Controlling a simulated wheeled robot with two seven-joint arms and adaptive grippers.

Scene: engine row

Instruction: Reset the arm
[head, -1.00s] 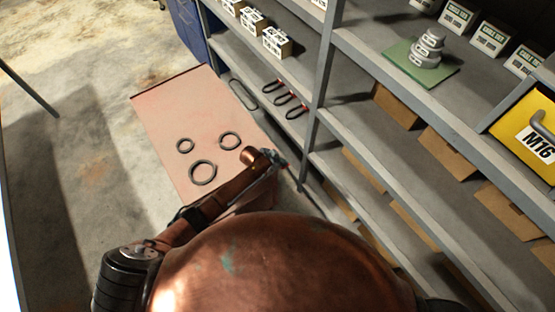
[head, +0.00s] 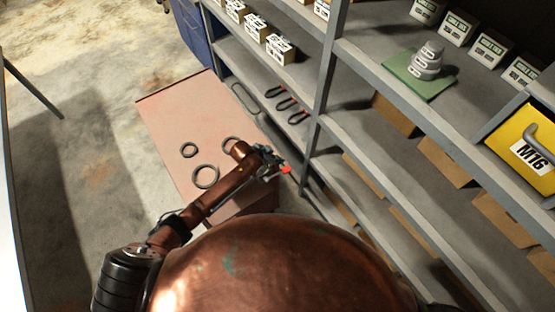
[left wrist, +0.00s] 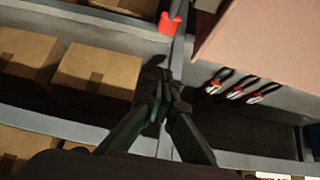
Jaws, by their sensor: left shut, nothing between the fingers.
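My left arm comes in low in the head view, over the near right edge of a pink tabletop (head: 165,105). Its left gripper (head: 276,169) is shut and empty, in front of the grey shelf rack. In the left wrist view the dark fingers of the left gripper (left wrist: 160,88) meet at their tips with nothing between them. A small red piece (left wrist: 170,24) shows beyond the tips; I cannot tell what it is fixed to. My right gripper is out of view.
Dark rings (head: 206,176) lie on the pink top, one partly hidden by my arm. Open floor (head: 95,60) lies left.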

